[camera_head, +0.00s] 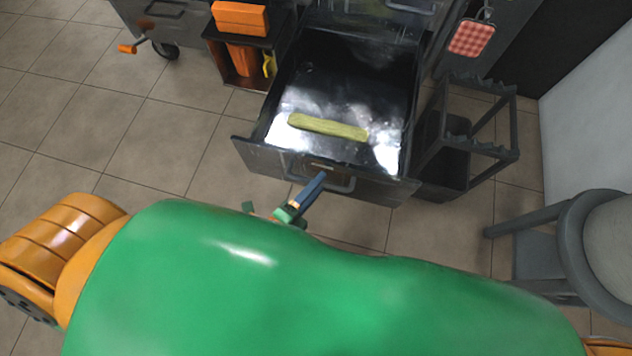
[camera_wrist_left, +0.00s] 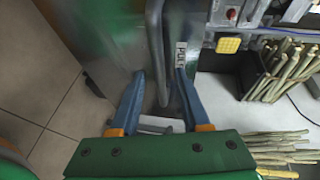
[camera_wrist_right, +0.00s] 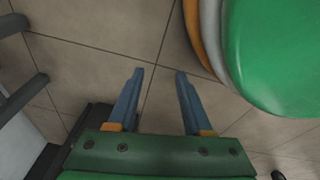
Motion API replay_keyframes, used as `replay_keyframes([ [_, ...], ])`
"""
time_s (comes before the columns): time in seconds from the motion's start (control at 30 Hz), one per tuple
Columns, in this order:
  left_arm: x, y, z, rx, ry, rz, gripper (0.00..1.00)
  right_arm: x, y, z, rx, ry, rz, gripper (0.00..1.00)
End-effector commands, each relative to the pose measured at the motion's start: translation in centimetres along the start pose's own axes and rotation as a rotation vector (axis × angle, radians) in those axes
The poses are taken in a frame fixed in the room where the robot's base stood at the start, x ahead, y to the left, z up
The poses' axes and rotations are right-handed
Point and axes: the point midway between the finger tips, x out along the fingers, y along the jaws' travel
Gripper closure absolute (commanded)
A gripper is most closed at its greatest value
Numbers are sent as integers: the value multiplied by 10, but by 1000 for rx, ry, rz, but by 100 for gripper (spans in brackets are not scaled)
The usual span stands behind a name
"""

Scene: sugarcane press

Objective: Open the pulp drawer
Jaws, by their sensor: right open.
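The pulp drawer (camera_head: 262,156) stands pulled out below the press in the head view. A greenish-yellow stalk-like piece (camera_head: 328,127) lies in it. Its handle (camera_head: 342,184) is a bar on the front. My left gripper (camera_head: 314,188) is at the handle. In the left wrist view, the handle (camera_wrist_left: 155,45) runs between the fingers of my left gripper (camera_wrist_left: 159,74). These fingers are apart, with gaps beside the bar. A label partly reading "PUL" (camera_wrist_left: 182,58) is beside it. My right gripper (camera_wrist_right: 160,72) is open and empty above the floor.
A dark metal rack (camera_head: 468,125) stands right of the drawer, and a grey stool (camera_head: 570,245) at far right. A shelf with an orange box (camera_head: 240,18) is at left. Cane stalks (camera_wrist_left: 285,70) show in the left wrist view. The tiled floor (camera_head: 110,130) at left is clear.

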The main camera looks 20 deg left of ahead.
Motion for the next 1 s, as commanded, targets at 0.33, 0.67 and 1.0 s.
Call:
replay_keyframes([
  [0.33,-24,-1,-1,-1,0,4,54,-5,1,4,-1,0,1,50],
  [0.67,-71,0,0,0,0,1,54,-5,7,11,-2,-4,11,50],
  [1.0,-71,0,0,0,0,0,54,-5,7,12,-2,-4,11,50],
])
